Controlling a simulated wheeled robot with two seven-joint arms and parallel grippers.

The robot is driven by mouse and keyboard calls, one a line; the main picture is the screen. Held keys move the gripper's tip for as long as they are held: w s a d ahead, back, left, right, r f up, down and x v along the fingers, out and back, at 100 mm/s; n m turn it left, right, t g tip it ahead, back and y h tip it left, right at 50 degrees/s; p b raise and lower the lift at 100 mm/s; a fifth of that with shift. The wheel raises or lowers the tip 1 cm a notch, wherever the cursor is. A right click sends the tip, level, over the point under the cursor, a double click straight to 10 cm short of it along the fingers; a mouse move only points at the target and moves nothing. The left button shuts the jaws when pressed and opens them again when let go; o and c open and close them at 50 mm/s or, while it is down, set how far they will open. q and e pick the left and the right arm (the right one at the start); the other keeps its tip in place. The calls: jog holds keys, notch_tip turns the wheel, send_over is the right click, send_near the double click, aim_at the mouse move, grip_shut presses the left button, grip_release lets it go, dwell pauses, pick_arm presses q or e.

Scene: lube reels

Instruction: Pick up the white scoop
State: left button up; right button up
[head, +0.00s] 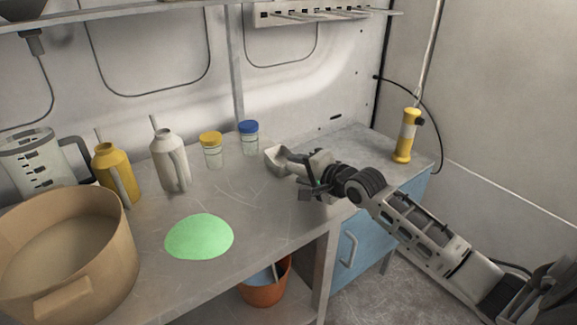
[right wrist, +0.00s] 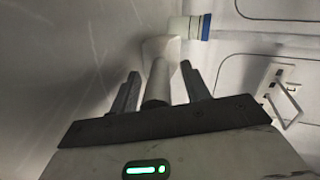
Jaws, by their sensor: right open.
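The white scoop (head: 277,158) lies on the grey worktop towards its right end, its bowl to the left of my right gripper (head: 307,177). In the right wrist view the scoop's handle (right wrist: 158,80) runs between the two fingers of my right gripper (right wrist: 158,88), which stand apart on either side of it. I see a gap between the handle and each finger. The scoop's bowl is beyond the fingertips, in front of the blue-lidded jar. In the head view the gripper hides part of the handle. My left gripper is in neither view.
A blue-lidded jar (head: 249,139) and a yellow-lidded jar (head: 212,151) stand left of the scoop. A white can (head: 170,162), a yellow can (head: 115,175) and a large tan tub (head: 118,240) are further left. A yellow handheld unit (head: 405,136) stands at the right end. A green patch (head: 199,237) marks the worktop.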

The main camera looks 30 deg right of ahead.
grip_shut()
jog(key=shift+r, duration=0.15)
jog(key=shift+r, duration=0.65)
jog(key=s+a+r, duration=0.8)
jog(key=s+r, duration=0.3)
jog(key=shift+a+r, duration=0.2)
jog(key=shift+a, duration=0.2)
